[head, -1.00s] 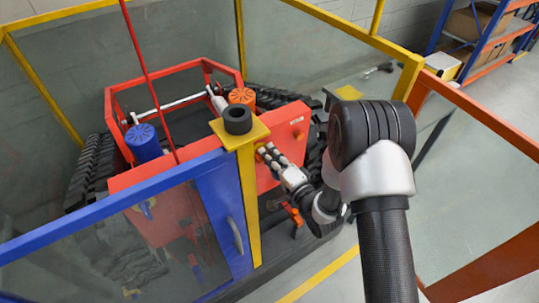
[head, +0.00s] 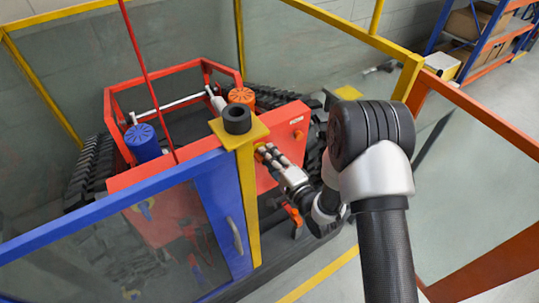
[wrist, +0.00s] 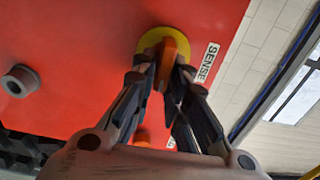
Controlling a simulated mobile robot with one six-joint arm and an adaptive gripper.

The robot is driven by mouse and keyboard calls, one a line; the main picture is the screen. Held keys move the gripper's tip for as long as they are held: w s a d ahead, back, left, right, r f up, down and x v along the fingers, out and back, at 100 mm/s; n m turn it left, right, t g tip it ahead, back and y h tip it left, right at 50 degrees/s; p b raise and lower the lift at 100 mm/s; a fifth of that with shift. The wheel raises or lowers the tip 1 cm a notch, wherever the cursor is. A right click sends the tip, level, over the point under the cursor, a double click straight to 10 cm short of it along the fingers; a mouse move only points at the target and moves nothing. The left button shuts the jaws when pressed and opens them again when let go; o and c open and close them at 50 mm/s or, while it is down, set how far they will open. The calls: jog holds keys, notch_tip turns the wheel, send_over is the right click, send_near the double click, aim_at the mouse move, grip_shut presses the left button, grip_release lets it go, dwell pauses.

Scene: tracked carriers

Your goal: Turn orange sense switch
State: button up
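The orange sense switch (wrist: 168,62) is an upright handle on a yellow disc, beside a white SENSE label (wrist: 208,62) on the red panel (wrist: 85,50). In the head view the red panel (head: 290,150) is on the carrier's near side, and the switch is mostly hidden by my gripper (head: 268,155). In the wrist view my gripper (wrist: 167,78) has its two fingertips closed in on either side of the orange handle, appearing to touch it.
A grey round knob (wrist: 20,81) sticks out of the panel at left in the wrist view. Another orange part (wrist: 143,136) shows below, partly behind my fingers. A yellow post (head: 247,200) with a black cap and a blue-framed glass door (head: 225,215) stand left of my gripper.

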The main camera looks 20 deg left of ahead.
jog(key=shift+o, duration=1.4)
jog(key=v, duration=1.2)
